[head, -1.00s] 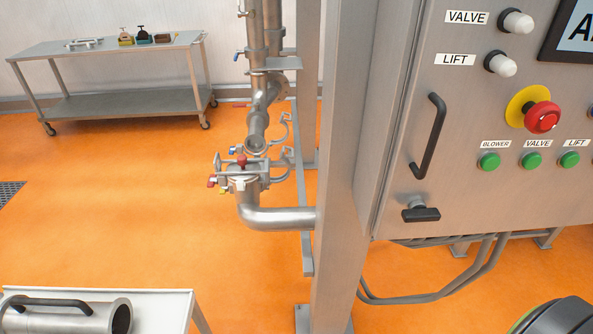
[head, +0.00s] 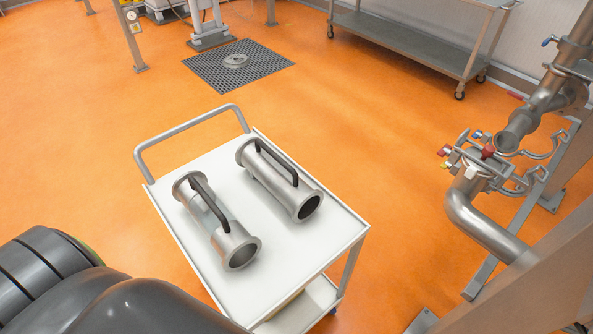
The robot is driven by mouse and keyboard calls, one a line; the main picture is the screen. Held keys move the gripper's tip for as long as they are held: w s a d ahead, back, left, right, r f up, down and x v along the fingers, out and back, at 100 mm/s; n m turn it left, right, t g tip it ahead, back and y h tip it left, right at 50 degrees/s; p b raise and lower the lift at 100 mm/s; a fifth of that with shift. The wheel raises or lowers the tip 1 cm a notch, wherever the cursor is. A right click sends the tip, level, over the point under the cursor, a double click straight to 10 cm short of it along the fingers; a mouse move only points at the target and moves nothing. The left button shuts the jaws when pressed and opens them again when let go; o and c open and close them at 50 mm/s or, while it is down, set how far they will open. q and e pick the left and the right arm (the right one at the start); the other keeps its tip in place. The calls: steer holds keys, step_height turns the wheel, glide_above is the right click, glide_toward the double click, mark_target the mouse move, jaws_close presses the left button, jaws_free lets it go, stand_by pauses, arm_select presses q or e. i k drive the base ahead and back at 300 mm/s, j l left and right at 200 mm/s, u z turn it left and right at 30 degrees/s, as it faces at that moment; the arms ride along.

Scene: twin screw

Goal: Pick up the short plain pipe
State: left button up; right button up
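The plain pipe (head: 275,183) lies on the right side of a white cart top (head: 290,262). It is a steel tube with a flange at each end and a black handle (head: 277,161) along its top. Its open near end faces the lower right. A second flanged pipe (head: 232,240) lies beside it on the left, apart from it. That one also has a black handle, and its middle looks like clear glass. Neither of my grippers is in view. A dark grey rounded arm part of mine fills the lower left corner.
The cart has a push handle (head: 190,124) at its far left end and a lower shelf. Fixed steel piping with a clamp (head: 480,165) stands at right. A steel table (head: 420,45) is at the back. Orange floor between is clear, with a drain grate (head: 238,66).

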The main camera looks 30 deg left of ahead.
mark_target(301, 201)
steer(key=l+u, duration=0.15)
steer(key=u, duration=0.25)
steer(key=l+u, duration=0.2)
steer(key=u, duration=0.15)
steer(key=l+u, duration=0.15)
steer(key=u, duration=0.25)
